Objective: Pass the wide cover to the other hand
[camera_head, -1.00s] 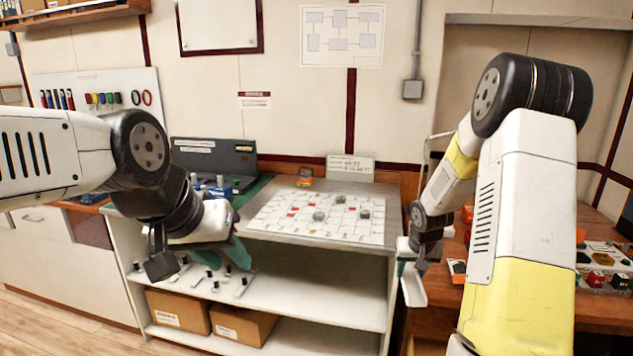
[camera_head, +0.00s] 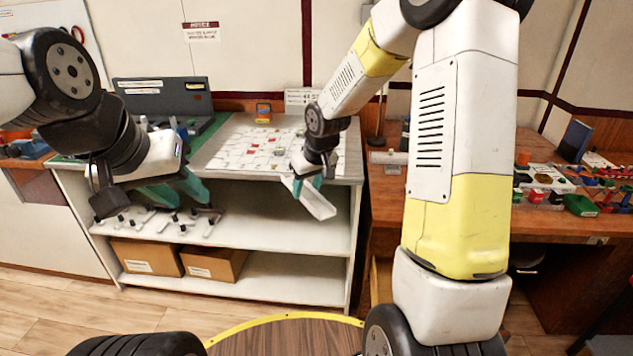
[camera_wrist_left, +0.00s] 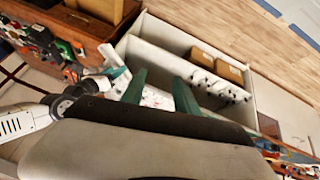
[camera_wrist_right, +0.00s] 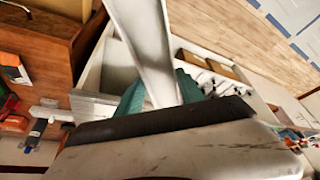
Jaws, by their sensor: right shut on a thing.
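The wide cover (camera_head: 315,199) is a long white channel-shaped piece. My right gripper (camera_head: 302,184) is shut on it, and it hangs tilted in front of the white shelf unit. In the right wrist view the cover (camera_wrist_right: 148,45) stands between the teal fingers and reaches away past the top edge. My left gripper (camera_head: 178,188) is to the left, with its teal fingers pointing toward the cover. In the left wrist view its fingers (camera_wrist_left: 160,92) are apart with nothing held between them. A clear gap separates it from the cover.
The white shelf unit (camera_head: 300,232) stands behind, with a marked panel (camera_head: 265,147) on top. Several black-knobbed parts (camera_head: 175,222) lie on its middle shelf, with cardboard boxes (camera_head: 214,263) below. A wooden bench (camera_head: 390,200) stands at right. A round brown table top (camera_head: 290,338) is at the front.

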